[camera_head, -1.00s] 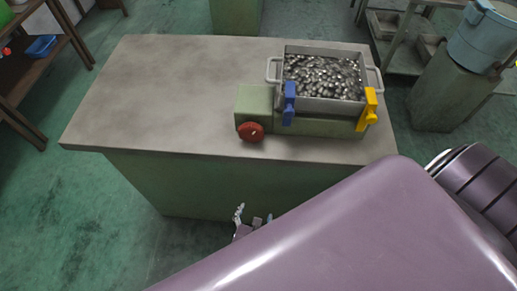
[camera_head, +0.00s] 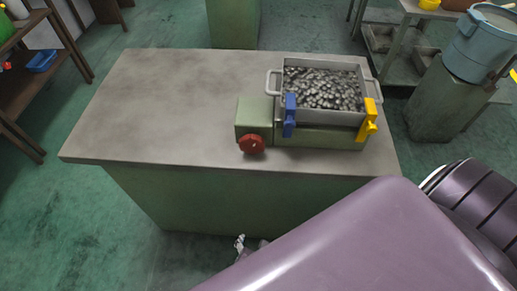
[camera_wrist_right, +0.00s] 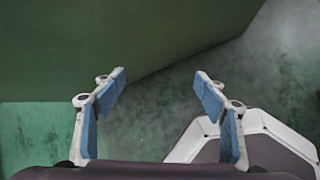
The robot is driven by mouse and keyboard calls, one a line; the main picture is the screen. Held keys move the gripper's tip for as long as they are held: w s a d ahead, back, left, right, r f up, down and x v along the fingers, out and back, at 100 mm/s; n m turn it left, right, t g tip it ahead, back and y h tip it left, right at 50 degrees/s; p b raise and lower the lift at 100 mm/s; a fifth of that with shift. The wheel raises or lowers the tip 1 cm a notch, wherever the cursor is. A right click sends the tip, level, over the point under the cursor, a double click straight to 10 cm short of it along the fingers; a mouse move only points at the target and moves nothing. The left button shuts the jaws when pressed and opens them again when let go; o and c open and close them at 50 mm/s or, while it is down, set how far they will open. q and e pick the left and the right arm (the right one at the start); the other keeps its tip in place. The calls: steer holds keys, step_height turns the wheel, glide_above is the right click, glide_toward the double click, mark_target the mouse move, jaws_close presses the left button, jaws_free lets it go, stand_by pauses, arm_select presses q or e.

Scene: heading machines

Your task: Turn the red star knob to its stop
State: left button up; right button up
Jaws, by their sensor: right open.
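The red star knob (camera_head: 252,145) sits on the front face of a green machine block (camera_head: 255,115), near the front edge of the worktable. My right gripper (camera_head: 241,243) shows only in small part in the head view, low in front of the table and below the knob; my arm covers the rest. In the right wrist view my right gripper (camera_wrist_right: 160,90) has its two blue-padded fingers apart with nothing between them. The knob does not show in that view. My left gripper is not in view.
A metal tray of small metal parts (camera_head: 320,88) sits on the machine, with a blue clamp (camera_head: 289,116) and a yellow clamp (camera_head: 368,118) at its front. The table's left half (camera_head: 170,105) is bare. A blue bucket (camera_head: 480,45) stands at the right.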

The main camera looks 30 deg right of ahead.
mark_target(252, 149)
steer(key=a+r+m+y, duration=0.3)
steer(key=a+y, duration=0.5)
steer(key=a, duration=1.2)
steer(key=w+a+r+m+t+y, duration=0.1)
steer(key=a+r+t+y, duration=0.15)
steer(key=r, duration=0.35)
steer(key=w+a+r+m+t+y+b, duration=0.1)
steer(key=w+a+r, duration=0.15)
steer(key=r, duration=0.35)
steer(key=w+a+r+m+t+y, duration=0.1)
steer(key=a+r+t+y, duration=0.1)
steer(key=a+r, duration=0.3)
steer(key=w+d+r+m+t+h, duration=0.25)
steer(key=d+r+m+t, duration=0.2)
steer(key=r, duration=0.35)
steer(key=w+d+r+m+t+h, duration=0.2)
steer(key=w+d+r+m+t, duration=0.1)
steer(key=d+r+m, duration=0.4)
steer(key=s+d+r+m+g+h+b, duration=0.1)
steer(key=s+d+m+g+h, duration=0.1)
steer(key=d+m+h, duration=0.7)
steer(key=s+d+r+m+g+h, duration=0.15)
steer(key=d+m+h, duration=0.35)
steer(key=d, duration=0.8)
steer(key=shift+n+h, duration=0.55)
steer(key=shift+h, duration=0.05)
steer(key=x, duration=0.7)
steer(key=shift+w+a+f+p, duration=0.15)
steer(key=shift+a+p, duration=0.05)
steer(key=shift+p, duration=0.15)
